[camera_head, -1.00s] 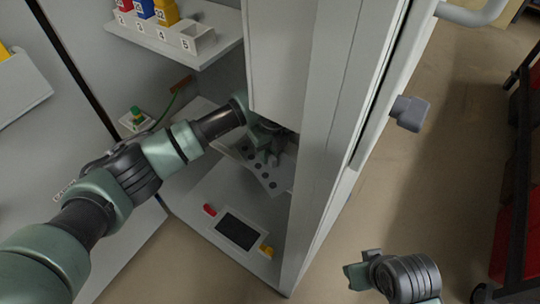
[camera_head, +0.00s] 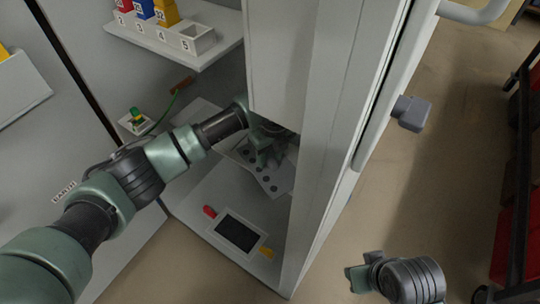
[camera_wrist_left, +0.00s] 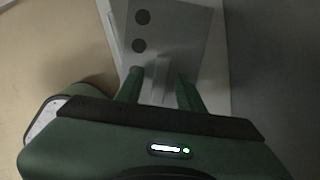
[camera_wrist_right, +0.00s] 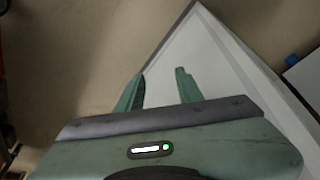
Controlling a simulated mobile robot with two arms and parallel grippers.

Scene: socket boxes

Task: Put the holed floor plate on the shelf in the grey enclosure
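The holed floor plate (camera_head: 279,182) is a light grey plate with a row of dark round holes, low in the grey enclosure (camera_head: 313,130) and partly hidden by its front panel and my gripper. It also shows in the left wrist view (camera_wrist_left: 185,30). My left gripper (camera_head: 265,158) is over the plate. In the left wrist view its fingers (camera_wrist_left: 160,88) stand apart on either side of an upright grey tab, with gaps seeming to show. The shelf (camera_head: 195,62) at upper left carries numbered holders. My right gripper (camera_wrist_right: 160,85) is open and empty outside the enclosure.
A panel with a dark screen (camera_head: 237,233), a red piece (camera_head: 209,212) and a yellow piece (camera_head: 267,254) lies on the enclosure's lower surface. A small green-topped item (camera_head: 137,116) stands at the left wall. Open floor (camera_head: 440,130) lies to the right.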

